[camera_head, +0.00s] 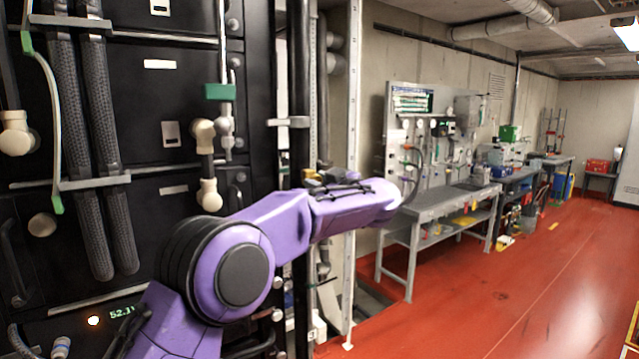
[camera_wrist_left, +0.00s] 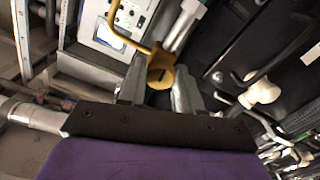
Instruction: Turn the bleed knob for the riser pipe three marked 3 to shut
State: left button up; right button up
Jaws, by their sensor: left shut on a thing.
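A round yellow knob (camera_wrist_left: 161,77) with a dark slot in its face shows in the left wrist view. My left gripper (camera_wrist_left: 158,88) has one finger on each side of it and is shut on it. I cannot read a 3 or any other mark by the knob. In the head view my purple left arm reaches across to the right in front of the black cabinet, and its fingers cannot be made out. A small yellow part (camera_head: 311,175) shows just above the forearm; I cannot tell whether it is the knob. My right gripper is not in view.
A bent yellow handle (camera_wrist_left: 128,38) rises close by the knob. Black cabinets (camera_head: 150,110) with hoses and pale pipe elbows (camera_head: 209,194) stand at the left. A grey workbench (camera_head: 440,205) stands beyond a metal upright. The red floor (camera_head: 500,300) at right is clear.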

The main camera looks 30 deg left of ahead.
pick_arm(q)
jog(key=shift+f+m, duration=0.2)
jog(key=shift+m, duration=0.4)
jog(key=o, duration=1)
jog(key=shift+o, duration=0.2)
jog(key=shift+d, duration=0.15)
jog(key=b+v, duration=0.4)
jog(key=v, duration=0.6)
jog(key=shift+d, duration=0.2)
